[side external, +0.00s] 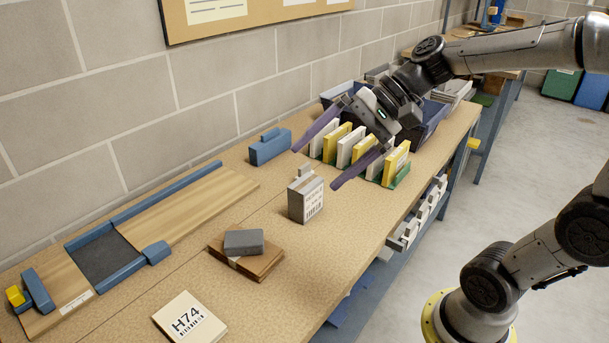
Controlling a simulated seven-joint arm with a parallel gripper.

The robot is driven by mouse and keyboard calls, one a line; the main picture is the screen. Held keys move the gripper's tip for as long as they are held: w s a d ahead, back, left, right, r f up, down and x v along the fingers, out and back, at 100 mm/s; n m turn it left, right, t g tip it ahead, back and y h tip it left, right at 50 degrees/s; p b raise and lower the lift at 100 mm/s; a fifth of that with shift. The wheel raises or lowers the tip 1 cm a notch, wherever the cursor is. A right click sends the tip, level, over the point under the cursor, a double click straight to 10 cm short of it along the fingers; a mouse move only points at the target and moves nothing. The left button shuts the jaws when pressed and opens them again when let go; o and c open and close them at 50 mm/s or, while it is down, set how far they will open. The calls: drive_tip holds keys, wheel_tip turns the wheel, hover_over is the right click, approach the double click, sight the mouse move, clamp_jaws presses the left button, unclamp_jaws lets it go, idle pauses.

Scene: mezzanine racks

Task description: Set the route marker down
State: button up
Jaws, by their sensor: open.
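A flat cream card marked H74 (190,318) lies face up on the workbench at the near front edge. It may be the route marker; no other thing is clearly labelled as one. My gripper (314,169) has long purple fingers spread wide apart, with nothing seen held between them. It is well up and to the right of the H74 card. In the picture it is over a grey box with a barcode label (306,198) and in front of a row of white and yellow cards (345,147); its height above them is hard to tell.
A grey block (243,241) sits on a brown stack (262,264). A blue case (270,147) stands near the wall. A wooden board with blue rails and a dark pad (103,257) lies at left. The bench (210,237) is bare between them.

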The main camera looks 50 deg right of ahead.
drive_tip(key=w+d+r+m+t, duration=0.2)
drive_tip(key=w+d+m+t, duration=0.5)
drive_tip(key=w+d+m, duration=0.6)
drive_tip(key=w+d+f+m+t+h, duration=0.2)
drive_tip(key=d+m+h, duration=0.3)
drive_tip(key=d, duration=0.5)
drive_tip(key=w+d+f+m+t+h, duration=0.2)
drive_tip(key=d+m+t+h, duration=0.1)
drive_tip(key=d+m, duration=0.5)
drive_tip(key=n, duration=0.1)
approach(307, 167)
drive_tip(key=shift+d+r+y, duration=0.1)
drive_tip(key=shift+d+y, duration=0.15)
drive_tip(key=shift+y, duration=0.05)
drive_tip(key=w, duration=0.8)
drive_tip(key=shift+w, duration=0.15)
drive_tip(key=shift+w+a+r, duration=0.1)
drive_tip(key=shift+w, duration=1.25)
drive_tip(key=shift+w+a, duration=0.15)
drive_tip(key=shift+w, duration=1.25)
drive_tip(key=c, duration=1.6)
